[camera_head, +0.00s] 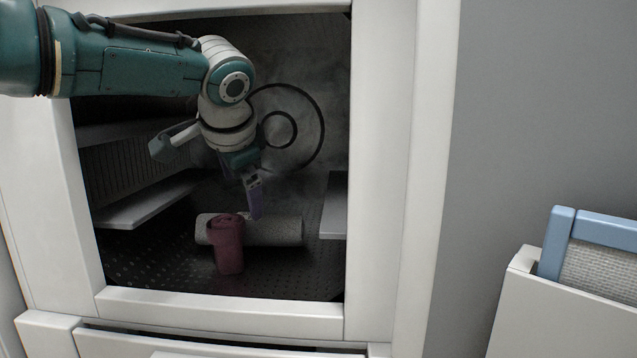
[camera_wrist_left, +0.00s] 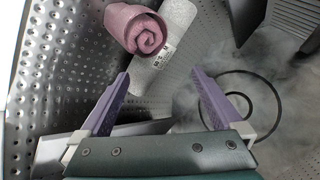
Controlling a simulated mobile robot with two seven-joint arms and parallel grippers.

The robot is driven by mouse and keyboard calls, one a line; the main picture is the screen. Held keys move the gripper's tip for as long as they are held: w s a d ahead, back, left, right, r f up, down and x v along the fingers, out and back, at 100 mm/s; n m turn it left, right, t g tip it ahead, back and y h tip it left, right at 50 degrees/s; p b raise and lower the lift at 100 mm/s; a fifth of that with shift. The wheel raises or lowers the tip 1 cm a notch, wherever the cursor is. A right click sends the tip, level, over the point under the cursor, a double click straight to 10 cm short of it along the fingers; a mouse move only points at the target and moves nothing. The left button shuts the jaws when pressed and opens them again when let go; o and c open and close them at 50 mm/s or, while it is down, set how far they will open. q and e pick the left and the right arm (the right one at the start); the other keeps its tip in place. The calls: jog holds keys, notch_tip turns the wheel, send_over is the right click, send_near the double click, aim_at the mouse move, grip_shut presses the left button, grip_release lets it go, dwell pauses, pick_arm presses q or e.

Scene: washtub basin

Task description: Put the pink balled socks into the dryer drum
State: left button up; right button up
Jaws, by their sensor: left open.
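The pink balled socks (camera_head: 229,252), a rolled bundle with a spiral end, lie inside the dryer drum (camera_head: 180,270) near its front opening. In the left wrist view the socks (camera_wrist_left: 125,22) are at the top, beyond the fingertips. My left gripper (camera_head: 256,208) is inside the drum, pointing down, above and behind the socks. In the left wrist view its two purple fingers (camera_wrist_left: 160,73) are spread apart with nothing between them, clear of the socks. My right gripper is in neither view.
A pale grey cylinder (camera_head: 275,231) with printed text lies behind the socks, close against them. Pale paddles line the drum, one at left (camera_head: 145,203) and one at right (camera_head: 334,208). The white door frame (camera_head: 220,310) surrounds the opening. A blue-rimmed basket (camera_head: 600,225) stands at right.

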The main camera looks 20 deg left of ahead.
pick_arm(q)
jog(key=s+d+r+p, duration=0.1)
jog(key=s+d+p, duration=0.2)
jog(key=s+p, duration=0.3)
jog(key=s+d+r+p, duration=0.2)
jog(key=s+d+p, duration=0.1)
jog(key=s+p, duration=0.3)
jog(key=shift+s+d+r, duration=0.2)
jog(key=shift+s+d, duration=0.1)
jog(key=shift+s, duration=0.35)
